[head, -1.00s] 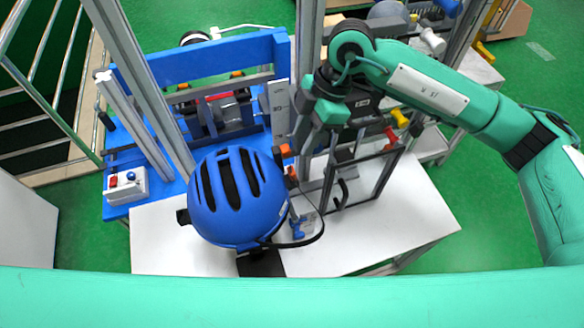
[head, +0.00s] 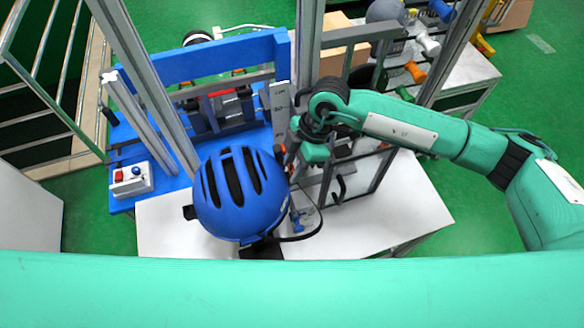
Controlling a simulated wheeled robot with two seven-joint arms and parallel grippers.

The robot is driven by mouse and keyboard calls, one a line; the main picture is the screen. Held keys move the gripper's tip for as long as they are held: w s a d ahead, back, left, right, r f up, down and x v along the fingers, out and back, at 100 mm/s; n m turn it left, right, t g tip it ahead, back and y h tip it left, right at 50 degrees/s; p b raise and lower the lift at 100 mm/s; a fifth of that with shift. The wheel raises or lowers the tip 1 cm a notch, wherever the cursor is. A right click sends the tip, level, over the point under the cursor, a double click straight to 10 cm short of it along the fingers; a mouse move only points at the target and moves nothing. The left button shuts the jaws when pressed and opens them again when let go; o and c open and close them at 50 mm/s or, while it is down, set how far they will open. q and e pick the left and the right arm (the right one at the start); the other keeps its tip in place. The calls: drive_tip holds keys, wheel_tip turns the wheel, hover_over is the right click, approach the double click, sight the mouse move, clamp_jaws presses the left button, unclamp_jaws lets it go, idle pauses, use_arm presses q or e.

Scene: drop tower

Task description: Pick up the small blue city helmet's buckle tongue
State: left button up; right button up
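The small blue city helmet (head: 238,195) rests dome up above the white table, with dark vent slots on top. A black strap (head: 318,222) loops out from its lower right side. I cannot make out the buckle tongue for certain at this size. My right gripper (head: 297,178) reaches down beside the helmet's right side, close to the strap. Its fingers are small and partly hidden by my wrist, so I cannot tell whether they are open or touching anything. My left gripper is not in view.
The blue drop tower frame (head: 215,60) with grey uprights stands behind the helmet. A control box (head: 132,180) with red and blue buttons is at the left. A dark framed rack (head: 365,180) stands right of the gripper. The white table (head: 410,215) is clear at the right.

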drive_tip(key=c, duration=0.5)
drive_tip(key=shift+c, duration=0.2)
